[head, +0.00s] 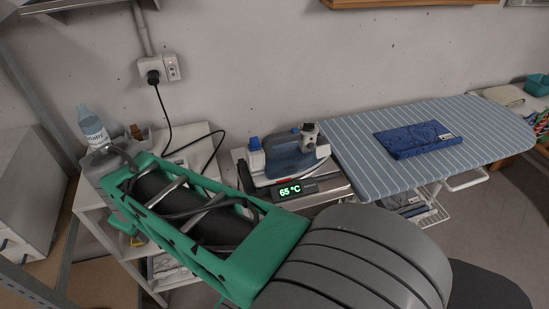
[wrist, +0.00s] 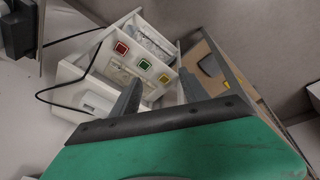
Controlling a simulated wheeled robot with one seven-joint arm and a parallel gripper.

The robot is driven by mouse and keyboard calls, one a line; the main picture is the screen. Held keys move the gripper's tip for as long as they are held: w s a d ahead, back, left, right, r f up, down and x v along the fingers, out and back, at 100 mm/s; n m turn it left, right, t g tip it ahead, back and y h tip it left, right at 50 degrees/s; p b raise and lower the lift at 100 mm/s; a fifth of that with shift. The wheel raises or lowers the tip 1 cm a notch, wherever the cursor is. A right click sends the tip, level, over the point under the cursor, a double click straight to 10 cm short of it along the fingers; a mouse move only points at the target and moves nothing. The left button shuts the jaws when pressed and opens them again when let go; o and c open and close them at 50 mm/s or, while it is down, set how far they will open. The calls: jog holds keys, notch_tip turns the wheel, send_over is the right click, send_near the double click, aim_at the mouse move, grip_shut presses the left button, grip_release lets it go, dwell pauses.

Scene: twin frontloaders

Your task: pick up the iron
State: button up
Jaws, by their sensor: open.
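The iron (head: 290,155) has a blue-grey body with white parts and stands on its station (head: 322,188), whose green display reads 65 °C. It is right of centre in the head view, between a white shelf unit and the ironing board. I do not see the iron in the wrist view. My green and dark arm crosses the foreground, and its far end is over the shelf unit, left of the iron and apart from it. In the wrist view my gripper (wrist: 160,92) is open, with two grey fingers apart and nothing visible between them.
The white shelf unit (wrist: 104,60) carries red, green and yellow square labels. A water bottle (head: 93,128) stands on the left. A black cord hangs from the wall socket (head: 160,70). The striped ironing board (head: 350,130) holds a folded blue cloth (head: 415,140).

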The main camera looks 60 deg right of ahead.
jog(key=d+r+n+g+h+p, duration=0.1)
jog(key=d+r+p, duration=0.15)
jog(key=d, duration=0.45)
jog(key=d+r+n+g+h+p, duration=0.1)
jog(key=d+r, duration=0.3)
jog(key=d, duration=0.4)
notch_tip(320, 180, up, 5)
jog(key=n+g+p, duration=0.4)
jog(key=n, duration=0.1)
send_over(280, 134)
jog(key=w+a, duration=0.2)
jog(key=shift+d+f, duration=0.1)
jog(key=shift+f, duration=0.1)
jog(key=x, duration=0.7)
jog(key=shift+s+f, duration=0.25)
jog(key=shift+f, duration=0.15)
grip_shut()
jog(key=shift+w+r, duration=0.1)
